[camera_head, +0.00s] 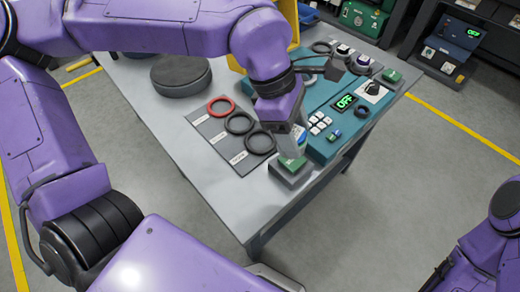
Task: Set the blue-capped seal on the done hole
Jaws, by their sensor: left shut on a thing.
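My left gripper (293,147) points down at the near right part of the grey table (222,190). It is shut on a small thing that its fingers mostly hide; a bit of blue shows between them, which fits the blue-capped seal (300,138). The fingers are just above a grey block with a green top (290,172), at the table's near right edge. I cannot tell whether the held thing touches the block, and any hole in it is hidden. My right gripper is out of view; only part of that arm shows at the lower right.
A grey board holds one red ring (221,107) and two black rings. A teal panel (320,147) with white buttons, a display reading OFF (345,101) and a knob lies to the right. A dark round pad (181,75) stands at the back left. The table's near left is clear.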

